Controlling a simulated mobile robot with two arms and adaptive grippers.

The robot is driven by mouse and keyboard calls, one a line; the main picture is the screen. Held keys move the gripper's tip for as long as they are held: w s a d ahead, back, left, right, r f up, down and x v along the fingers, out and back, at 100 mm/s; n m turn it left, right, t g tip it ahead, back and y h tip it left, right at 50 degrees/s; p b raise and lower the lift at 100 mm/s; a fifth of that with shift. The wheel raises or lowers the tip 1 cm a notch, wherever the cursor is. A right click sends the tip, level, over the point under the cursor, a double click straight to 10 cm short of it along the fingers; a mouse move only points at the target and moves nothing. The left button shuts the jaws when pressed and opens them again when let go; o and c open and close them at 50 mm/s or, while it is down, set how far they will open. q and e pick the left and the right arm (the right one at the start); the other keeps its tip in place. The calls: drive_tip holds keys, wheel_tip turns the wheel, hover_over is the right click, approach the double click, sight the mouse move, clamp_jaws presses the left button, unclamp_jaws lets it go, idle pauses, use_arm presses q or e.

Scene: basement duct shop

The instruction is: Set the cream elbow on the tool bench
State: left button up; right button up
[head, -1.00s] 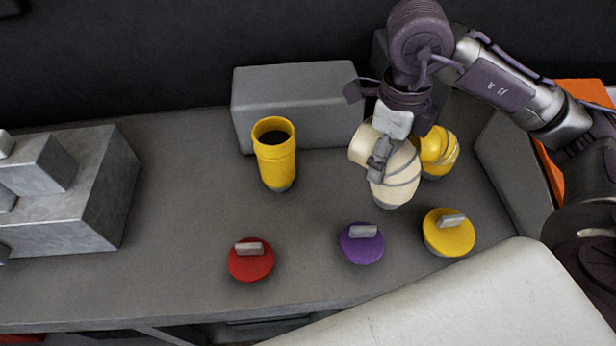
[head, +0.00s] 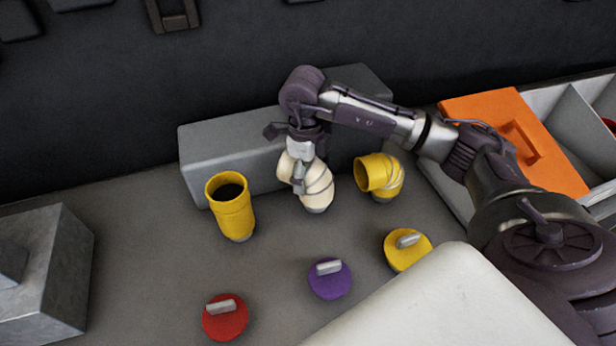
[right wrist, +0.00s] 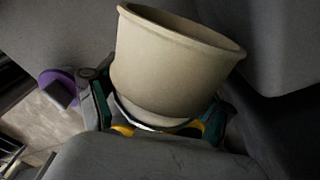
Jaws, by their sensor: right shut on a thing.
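The cream elbow (head: 318,187) is in my right gripper (head: 298,178), over the grey bench top (head: 140,235) and in front of a long grey block. My right gripper is shut on it from above. I cannot tell whether its lower end touches the bench top. In the right wrist view, the elbow's wide round mouth (right wrist: 175,65) faces up between the fingers (right wrist: 160,118). My left gripper is not in view.
A yellow pipe (head: 232,215) stands left of the elbow, and a yellow elbow (head: 380,177) sits to its right. Red (head: 225,322), purple (head: 330,283) and yellow (head: 405,255) handled discs lie in front. The grey block (head: 230,150) is behind; an orange panel (head: 520,140) is at right.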

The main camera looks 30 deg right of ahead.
wheel_tip(320, 180, down, 2)
drive_tip(key=shift+f+p, duration=0.1)
drive_tip(key=shift+p, duration=0.2)
drive_tip(key=shift+f, duration=0.15)
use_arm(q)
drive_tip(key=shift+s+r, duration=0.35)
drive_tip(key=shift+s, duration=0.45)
use_arm(e)
drive_tip(key=shift+f, duration=0.1)
drive_tip(key=o, duration=1.1)
drive_tip(key=shift+f, duration=0.1)
drive_tip(key=o, duration=0.4)
drive_tip(key=shift+c, duration=0.2)
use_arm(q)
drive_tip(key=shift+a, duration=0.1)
